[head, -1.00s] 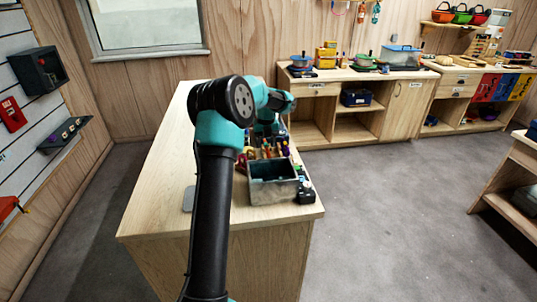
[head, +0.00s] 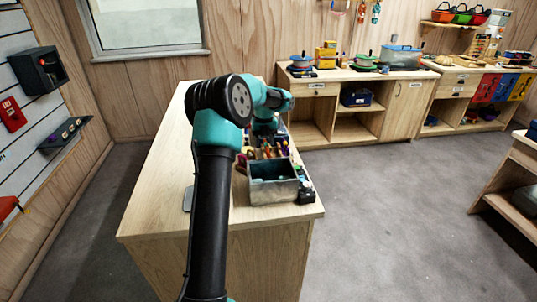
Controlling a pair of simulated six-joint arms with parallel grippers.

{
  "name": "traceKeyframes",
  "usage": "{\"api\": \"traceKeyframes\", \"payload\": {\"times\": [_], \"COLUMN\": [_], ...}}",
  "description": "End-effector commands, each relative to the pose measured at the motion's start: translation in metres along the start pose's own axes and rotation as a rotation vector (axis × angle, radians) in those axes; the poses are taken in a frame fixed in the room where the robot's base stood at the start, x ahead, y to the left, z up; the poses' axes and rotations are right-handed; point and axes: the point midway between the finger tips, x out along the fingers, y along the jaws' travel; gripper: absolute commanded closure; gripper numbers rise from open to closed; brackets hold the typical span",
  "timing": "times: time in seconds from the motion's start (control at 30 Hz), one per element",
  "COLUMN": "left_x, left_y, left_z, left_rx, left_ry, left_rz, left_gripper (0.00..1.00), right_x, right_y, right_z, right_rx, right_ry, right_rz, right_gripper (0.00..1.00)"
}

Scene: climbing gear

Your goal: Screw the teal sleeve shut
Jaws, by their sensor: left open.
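The teal sleeve cannot be made out in the head view; it is too small or hidden behind my left arm. My left arm rises across the middle of the view and bends over the wooden table (head: 155,205). My left gripper (head: 266,140) is open, low over the cluster of gear behind the grey bin, and mostly hidden by its own wrist. Whether it touches anything there cannot be told. My right gripper is not in view.
A grey open bin (head: 273,190) stands at the table's near right, with colourful gear behind it and a small black item (head: 306,196) beside it. The table's left side is mostly clear. Shelved cabinets (head: 345,100) stand along the back wall.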

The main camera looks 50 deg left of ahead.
Motion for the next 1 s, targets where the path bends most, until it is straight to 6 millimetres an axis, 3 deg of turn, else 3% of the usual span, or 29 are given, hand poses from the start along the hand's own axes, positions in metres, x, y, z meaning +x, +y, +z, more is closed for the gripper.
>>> {"api": "traceKeyframes", "payload": {"times": [0.63,1.0], "left_x": [0.0,0.01], "left_y": [0.008,0.008], "left_z": [0.0,0.0], "left_rx": [0.0,-0.001], "left_ry": [0.0,0.001], "left_rz": [0.0,0.001], "left_gripper": [0.53,0.53], "right_x": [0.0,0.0], "right_y": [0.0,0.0], "right_z": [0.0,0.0], "right_rx": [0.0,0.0], "right_ry": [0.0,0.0], "right_rz": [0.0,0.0], "right_gripper": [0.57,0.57]}}
